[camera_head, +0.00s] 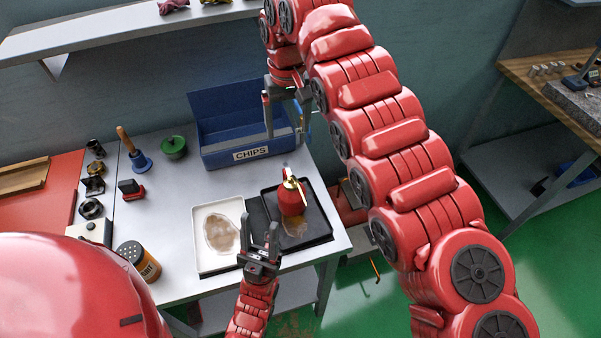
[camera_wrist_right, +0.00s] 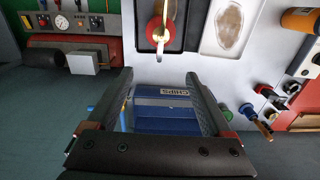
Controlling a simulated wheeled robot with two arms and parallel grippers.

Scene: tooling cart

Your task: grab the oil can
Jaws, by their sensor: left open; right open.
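The oil can (camera_head: 292,201) is red with a brass-coloured top and stands in a black tray (camera_head: 322,240) on the cart. In the right wrist view the oil can (camera_wrist_right: 173,36) shows at the top, beyond the fingers. My left gripper (camera_head: 259,224) is open and empty, in front of and left of the can, over the edges of the trays. My right gripper (camera_head: 286,122) is open and empty, at the blue CHIPS bin behind the can. In its wrist view, the right gripper's fingers (camera_wrist_right: 159,78) stand apart with the bin (camera_wrist_right: 165,108) showing between them.
A white tray (camera_head: 205,261) with a brown stain lies left of the black tray. An orange canister (camera_head: 138,262), a green pot (camera_head: 173,147) and a wooden-handled tool (camera_head: 134,152) stand further left. A shelf (camera_head: 120,33) hangs above.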

